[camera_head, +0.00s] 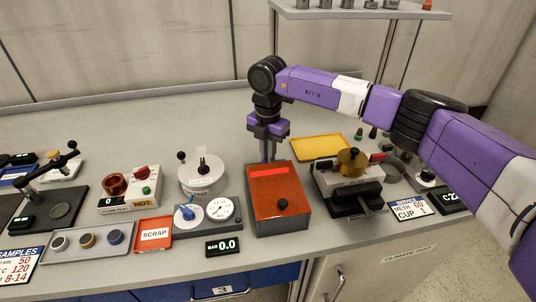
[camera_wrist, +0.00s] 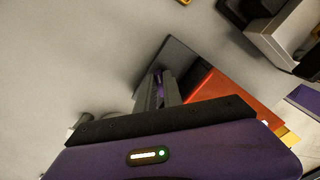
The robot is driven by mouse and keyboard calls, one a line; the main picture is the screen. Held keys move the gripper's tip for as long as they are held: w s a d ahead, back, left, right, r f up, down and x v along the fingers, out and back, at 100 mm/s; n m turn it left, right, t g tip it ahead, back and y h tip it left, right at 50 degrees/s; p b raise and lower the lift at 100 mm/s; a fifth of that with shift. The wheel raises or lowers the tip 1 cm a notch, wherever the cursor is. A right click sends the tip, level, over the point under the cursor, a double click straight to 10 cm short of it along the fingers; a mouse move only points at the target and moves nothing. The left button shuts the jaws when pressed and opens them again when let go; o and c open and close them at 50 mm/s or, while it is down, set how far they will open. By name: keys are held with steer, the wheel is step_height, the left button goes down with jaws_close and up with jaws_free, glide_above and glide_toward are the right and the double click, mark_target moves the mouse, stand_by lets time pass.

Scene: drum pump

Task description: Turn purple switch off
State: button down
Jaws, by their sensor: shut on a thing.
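My gripper (camera_head: 266,155) points down just behind the back left edge of an orange-red box (camera_head: 281,206). In the wrist view my gripper's fingers (camera_wrist: 157,92) are close together. A small purple piece (camera_wrist: 158,80) shows between them and looks like the purple switch. Most of it is hidden by the fingers, so its position, on or off, cannot be told. A dark grey plate (camera_wrist: 182,59) lies at the fingers, beside the orange-red box (camera_wrist: 225,100). In the head view the switch is hidden behind the box and the gripper.
Left of the box are a blue-knobbed gauge unit (camera_head: 208,214), a white round pot (camera_head: 201,176) and a display (camera_head: 223,247). A black device with a brass top (camera_head: 352,162) stands close on the right, before a yellow tray (camera_head: 318,147). Bare bench lies behind.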

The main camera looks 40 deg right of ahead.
steer(key=shift+n, duration=0.3)
steer(key=n, duration=0.3)
steer(key=shift+w+r+n, duration=0.1)
steer(key=shift+w+n, duration=0.05)
steer(key=shift+n, duration=0.25)
steer(key=n, duration=0.4)
steer(key=shift+w+a+n, duration=0.1)
steer(key=shift+w+n, duration=0.05)
steer(key=shift+n, duration=0.15)
steer(key=n, duration=0.4)
steer(key=shift+a, duration=0.1)
steer(key=n, duration=0.4)
steer(key=shift+a+n, duration=0.15)
steer(key=shift+n, duration=0.15)
steer(key=shift+w, duration=0.1)
steer(key=c, duration=1.5)
jaws_free()
